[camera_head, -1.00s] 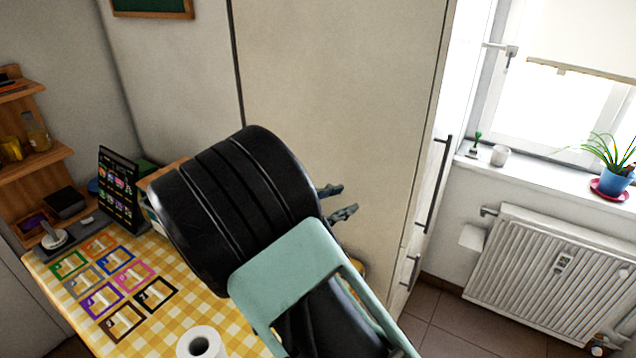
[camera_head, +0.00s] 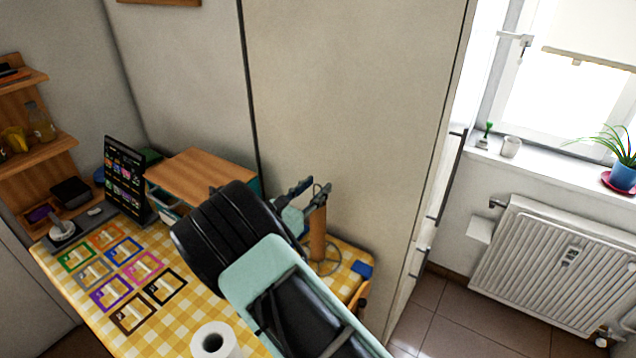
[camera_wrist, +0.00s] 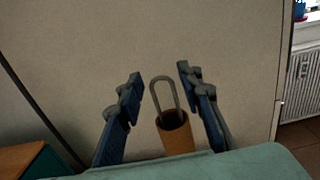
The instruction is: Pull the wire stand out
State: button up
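The wire stand (camera_wrist: 163,90) shows in the wrist view as a thin grey loop rising from the mouth of a brown tube (camera_wrist: 176,138). In the head view the brown tube (camera_head: 317,232) stands upright on the checked table, and a round wire base (camera_head: 326,264) shows at its foot. My gripper (camera_head: 311,190) is beside the top of the tube in the head view. In the wrist view my gripper (camera_wrist: 160,74) is open, with the loop and the tube's mouth showing between its fingers. I cannot tell whether a finger touches the wire.
The table with its yellow checked cloth (camera_head: 187,318) holds a white paper roll (camera_head: 226,350), coloured frames (camera_head: 124,250) and a dark display board (camera_head: 124,180). A wooden-topped box (camera_head: 200,172) stands behind my arm. A tall cabinet (camera_head: 350,100) rises close behind the tube. A blue item (camera_head: 361,269) lies to its right.

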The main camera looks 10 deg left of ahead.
jog(key=shift+x, duration=0.85)
jog(key=shift+c, duration=0.6)
grip_shut()
